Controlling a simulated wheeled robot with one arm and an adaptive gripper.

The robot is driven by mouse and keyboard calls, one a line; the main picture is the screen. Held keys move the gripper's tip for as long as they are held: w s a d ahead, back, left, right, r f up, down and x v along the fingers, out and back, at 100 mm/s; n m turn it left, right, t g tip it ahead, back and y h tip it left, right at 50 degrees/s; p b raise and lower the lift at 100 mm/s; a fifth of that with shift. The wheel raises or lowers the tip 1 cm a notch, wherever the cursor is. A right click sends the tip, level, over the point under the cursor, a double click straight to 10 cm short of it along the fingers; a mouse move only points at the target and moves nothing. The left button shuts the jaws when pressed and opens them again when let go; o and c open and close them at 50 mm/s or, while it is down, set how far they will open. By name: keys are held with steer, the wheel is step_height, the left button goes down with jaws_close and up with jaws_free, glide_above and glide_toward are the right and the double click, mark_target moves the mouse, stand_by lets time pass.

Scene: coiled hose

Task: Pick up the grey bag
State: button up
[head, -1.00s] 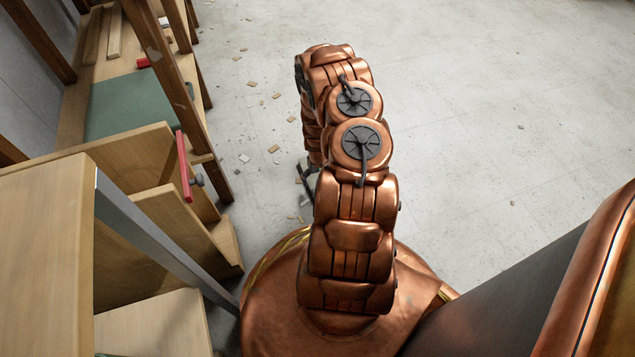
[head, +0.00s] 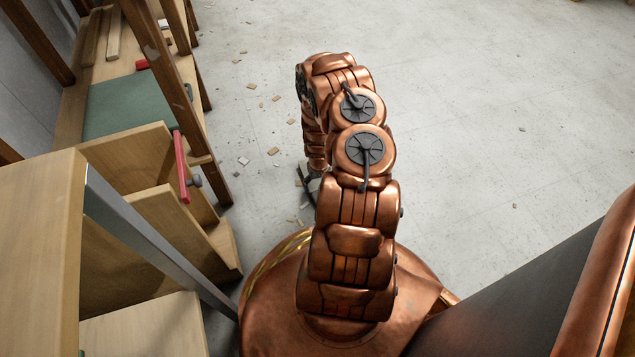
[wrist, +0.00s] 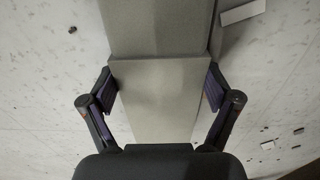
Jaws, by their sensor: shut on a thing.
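The grey bag (wrist: 155,95) fills the middle of the wrist view as a plain, boxy grey shape, with a wider part above a narrower flap-like part. My gripper (wrist: 160,86) has one dark finger at each side of the narrower part and is shut on it. In the head view my arm hides most of the gripper. Only a small dark and grey bit shows beside the arm, too small to tell the bag's shape.
A wooden workbench (head: 68,118) with a green mat (head: 118,103) stands at the left. Wooden boards and a red-handled clamp (head: 181,166) are close to my base. Small chips (head: 273,151) lie on the pale floor.

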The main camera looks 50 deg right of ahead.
mark_target(319, 183)
step_height(319, 183, up, 10)
steer(key=p, duration=0.5)
steer(key=shift+r, duration=0.1)
stand_by(0.8)
